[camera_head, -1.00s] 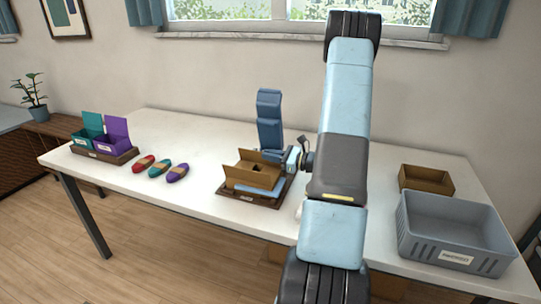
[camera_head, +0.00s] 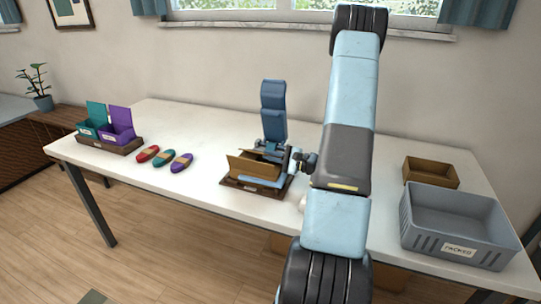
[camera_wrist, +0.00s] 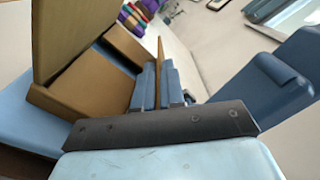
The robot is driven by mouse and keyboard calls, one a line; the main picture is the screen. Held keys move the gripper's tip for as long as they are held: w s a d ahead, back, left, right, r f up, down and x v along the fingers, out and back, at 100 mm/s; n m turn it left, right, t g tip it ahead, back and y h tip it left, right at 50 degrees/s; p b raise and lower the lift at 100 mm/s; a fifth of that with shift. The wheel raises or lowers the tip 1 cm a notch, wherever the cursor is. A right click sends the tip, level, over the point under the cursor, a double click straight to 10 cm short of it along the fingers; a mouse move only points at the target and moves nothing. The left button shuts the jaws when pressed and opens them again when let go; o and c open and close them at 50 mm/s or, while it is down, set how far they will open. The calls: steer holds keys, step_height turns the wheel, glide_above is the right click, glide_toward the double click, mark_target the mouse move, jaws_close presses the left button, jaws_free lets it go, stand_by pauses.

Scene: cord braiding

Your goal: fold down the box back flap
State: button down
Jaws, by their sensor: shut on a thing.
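A brown cardboard box (camera_head: 252,167) sits on a dark wooden tray (camera_head: 228,184) near the middle of the table. In the wrist view the open box (camera_wrist: 88,88) has one tall flap (camera_wrist: 70,32) standing up at the left. My gripper (camera_wrist: 159,72) has its two blue fingers closed on a thin brown flap (camera_wrist: 161,47), seen nearly edge-on, at the right side of the box there. In the head view my gripper is at the box's right side, and its fingertips are hard to make out. A light blue piece lies along the box's near side.
A dark blue upright (camera_head: 273,108) stands close behind the box. Teal and purple boxes (camera_head: 117,130) and several coloured shuttles (camera_head: 164,157) are at the left. A grey crate (camera_head: 425,240) and a small brown box (camera_head: 430,172) are at the right.

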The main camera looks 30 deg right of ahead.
steer(key=shift+a+f+n, duration=0.1)
steer(key=shift+f+n, duration=0.05)
steer(key=shift+n, duration=0.25)
steer(key=c, duration=1.3)
jaws_free()
